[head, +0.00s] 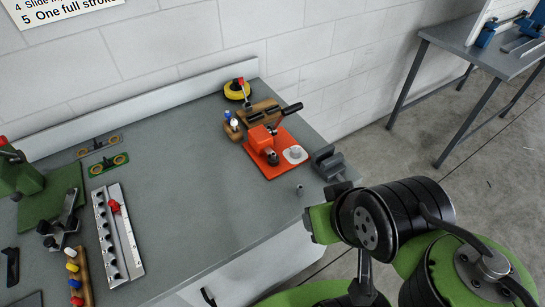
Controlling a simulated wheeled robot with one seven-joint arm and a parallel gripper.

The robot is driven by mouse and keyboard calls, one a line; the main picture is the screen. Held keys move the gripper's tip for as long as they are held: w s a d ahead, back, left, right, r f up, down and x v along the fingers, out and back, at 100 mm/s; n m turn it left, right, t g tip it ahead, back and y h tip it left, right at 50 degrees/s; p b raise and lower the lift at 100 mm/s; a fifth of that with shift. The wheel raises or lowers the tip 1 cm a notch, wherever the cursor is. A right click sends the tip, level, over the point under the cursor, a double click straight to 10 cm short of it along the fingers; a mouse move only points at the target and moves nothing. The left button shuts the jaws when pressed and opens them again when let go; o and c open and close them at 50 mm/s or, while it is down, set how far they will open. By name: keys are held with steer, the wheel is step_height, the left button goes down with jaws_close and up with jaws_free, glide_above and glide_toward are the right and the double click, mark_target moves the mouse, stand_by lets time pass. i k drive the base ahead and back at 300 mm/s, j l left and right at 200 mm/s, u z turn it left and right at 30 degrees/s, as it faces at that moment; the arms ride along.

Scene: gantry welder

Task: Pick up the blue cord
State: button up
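I cannot make out a blue cord in the head view. The nearest blue things are a small blue-topped piece (227,115) in a little wooden holder (233,132) near the back of the bench, and a blue knob (75,283) on a wooden strip at the lower left. My green and black arm fills the lower right, over the bench's right edge. I cannot make out my gripper's fingers, and part of the bench edge is hidden behind the arm.
The grey bench (190,190) is clear in its middle. An orange-red fixture (264,143), a yellow roll (238,91) and a dark grey block (328,161) stand at its right. A long perforated metal bar (120,235) lies left. A second table (466,50) stands far right.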

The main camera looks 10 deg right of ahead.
mark_target(227, 114)
steer(key=i+l, duration=0.1)
steer(key=l, duration=0.3)
steer(key=i+l, duration=0.15)
steer(key=l, duration=0.25)
steer(key=i+l, duration=0.1)
steer(key=l, duration=0.25)
steer(key=i+l, duration=0.1)
steer(key=l, duration=0.3)
steer(key=i+l, duration=0.15)
steer(key=l, duration=0.25)
steer(key=i+l, duration=0.1)
steer(key=l, duration=0.3)
steer(key=i+l+u, duration=0.55)
steer(key=u, duration=0.25)
steer(key=i+u, duration=0.25)
steer(key=u, duration=0.2)
steer(key=i+l+u, duration=0.2)
steer(key=u, duration=0.3)
steer(key=i+l+u, duration=0.15)
steer(key=u, duration=0.3)
steer(key=i+l+u, duration=0.15)
steer(key=l+u, duration=0.3)
steer(key=i+l+u, duration=0.1)
steer(key=l+u, duration=0.15)
steer(key=u, duration=0.25)
steer(key=l+u, duration=0.45)
steer(key=j, duration=0.1)
